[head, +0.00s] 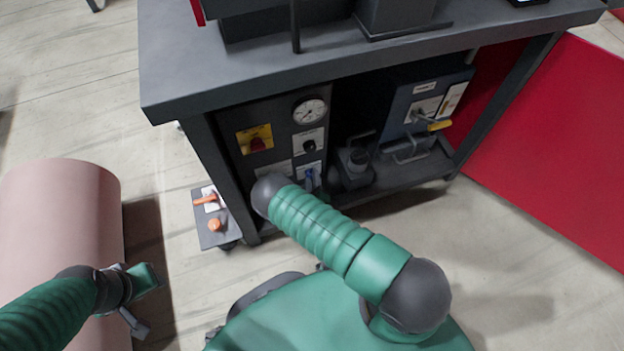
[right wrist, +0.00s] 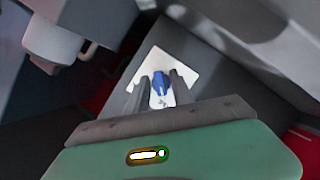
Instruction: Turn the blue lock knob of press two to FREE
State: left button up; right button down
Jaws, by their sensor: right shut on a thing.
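The blue lock knob (head: 309,179) sits low on the dark front panel under the bench, partly hidden by my right arm. In the right wrist view the blue knob (right wrist: 161,83) stands on a white label plate (right wrist: 178,66). My right gripper (right wrist: 159,84) has one finger on each side of the knob and is shut on it. The label's marks are too small to read, so I cannot tell which position the knob points to. My left gripper (head: 140,288) is at lower left, away from the bench; its finger gap is unclear.
Above the knob are a round gauge (head: 310,111), a black knob (head: 309,146) and a red knob on a yellow plate (head: 255,139). A box with a yellow-tipped lever (head: 438,125) stands right. A small plate with orange handles (head: 213,225) is left.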

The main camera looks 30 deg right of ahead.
jog(key=shift+s+a+f, duration=0.1)
jog(key=shift+f, duration=0.05)
jog(key=c, duration=1.4)
grip_release()
jog(key=shift+c, duration=0.2)
jog(key=shift+s+a+r, duration=0.1)
jog(key=shift+s+r, duration=0.05)
jog(key=shift+r, duration=0.1)
jog(key=p+v, duration=0.4)
jog(key=v, duration=0.3)
jog(key=shift+f, duration=0.15)
